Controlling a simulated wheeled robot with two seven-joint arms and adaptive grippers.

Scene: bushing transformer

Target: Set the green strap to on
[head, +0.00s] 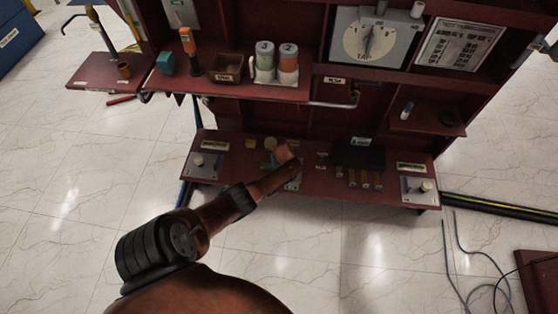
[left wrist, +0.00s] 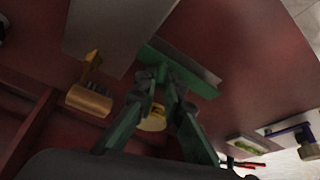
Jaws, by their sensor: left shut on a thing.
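In the left wrist view, the green strap (left wrist: 203,86) is a flat green bar lying along the edge of a grey plate (left wrist: 118,30). My left gripper (left wrist: 162,76) has its green, dark-padded fingers closed together at the tips on the strap. In the head view, my left arm reaches up from the bottom, and my left gripper (head: 286,156) is over the middle of the low dark red shelf. The arm and gripper hide much of the strap there, and its exact setting cannot be read. My right gripper is not in view.
A yellow brass piece (left wrist: 90,100) is left of the fingers. On the low shelf (head: 232,172), a black box (head: 358,156) stands to the right and knob panels (head: 203,165) sit at the ends. An upper shelf (head: 270,92) with jars (head: 288,62) overhangs behind. The tiled floor in front is clear.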

